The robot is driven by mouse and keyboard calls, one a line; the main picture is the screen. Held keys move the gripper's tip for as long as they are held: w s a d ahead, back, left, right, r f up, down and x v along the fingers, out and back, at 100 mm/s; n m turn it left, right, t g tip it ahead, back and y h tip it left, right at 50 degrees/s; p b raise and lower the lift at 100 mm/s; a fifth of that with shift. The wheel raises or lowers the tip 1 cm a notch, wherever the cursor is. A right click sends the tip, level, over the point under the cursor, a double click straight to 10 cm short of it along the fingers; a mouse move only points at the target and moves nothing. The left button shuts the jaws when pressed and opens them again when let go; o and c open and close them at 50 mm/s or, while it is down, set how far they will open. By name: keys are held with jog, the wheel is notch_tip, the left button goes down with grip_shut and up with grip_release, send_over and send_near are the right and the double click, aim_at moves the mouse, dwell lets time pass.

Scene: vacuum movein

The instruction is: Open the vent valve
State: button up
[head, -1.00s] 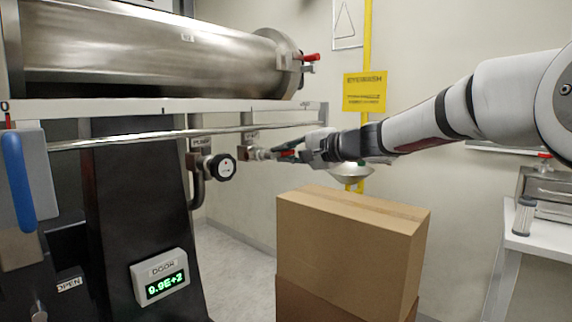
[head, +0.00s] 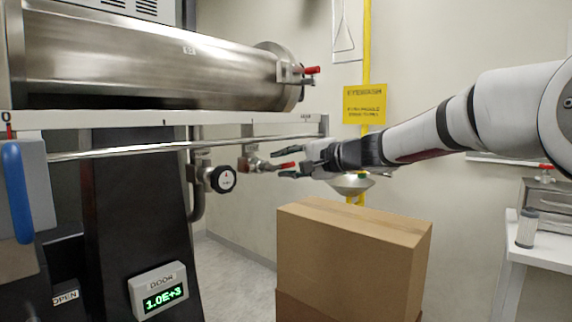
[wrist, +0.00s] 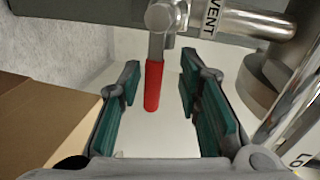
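The vent valve (head: 252,164) sits on a pipe below the long rail, with a red lever handle (head: 284,166) pointing right toward my gripper. In the wrist view the red handle (wrist: 153,86) hangs from the valve's metal stem, beside a "VENT" label (wrist: 213,18). My gripper (head: 292,165) is open, and its two green-padded fingers show in the wrist view (wrist: 160,100). The handle lies between the fingers in that picture, nearer the left one, with visible gaps on both sides. Whether it is at the same depth as the pads is hard to tell.
A cardboard box (head: 350,250) stands below my arm. A round black-rimmed knob (head: 222,179) is left of the valve. A metal rail (head: 180,146) runs above the valves under the steel cylinder (head: 150,60). A display (head: 158,290) reads 1.0E+3. A yellow pole and dish stand behind my gripper.

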jog(key=v, duration=1.2)
